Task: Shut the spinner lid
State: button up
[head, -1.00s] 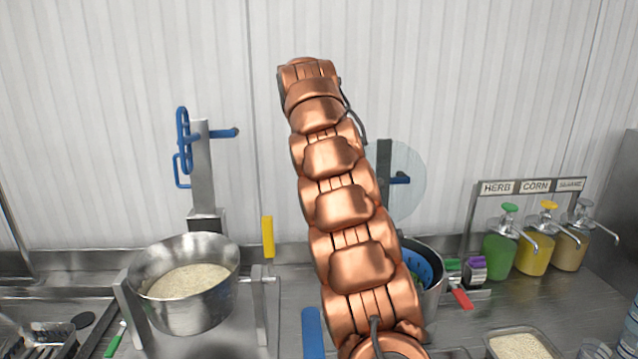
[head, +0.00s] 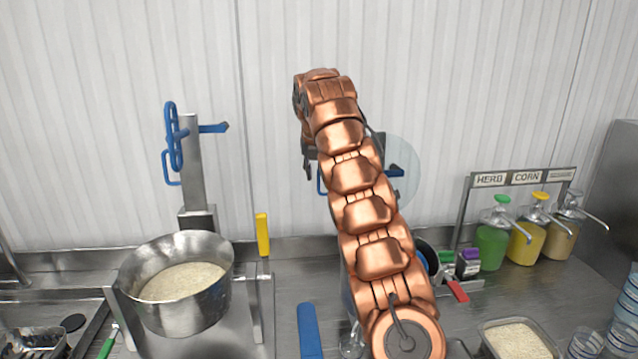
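The spinner lid (head: 406,160) is a clear round disc that stands raised and upright behind my arm. A blue handle (head: 396,172) shows in front of it, and its left part is hidden by the arm. The spinner bowl (head: 428,256) is on the counter below the lid, almost all covered by my copper arm; only a slice of its right rim shows. My gripper (head: 308,162) is at the far end of the arm, left of the lid. Only a dark part of it shows, near a small blue piece (head: 321,180). Its fingers are mostly hidden.
A steel pot of rice (head: 180,282) on a stand, with a blue-handled post (head: 190,150) behind it, is at left. Sauce pumps (head: 492,240) stand at right. A rice tray (head: 516,340) is at front right. Small coloured-lid items (head: 468,262) sit beside the spinner.

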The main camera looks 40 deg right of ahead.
aim_at(319, 179)
jog(key=shift+p+x, duration=0.35)
jog(key=shift+x, duration=1.75)
jog(key=shift+c, duration=0.3)
grip_shut()
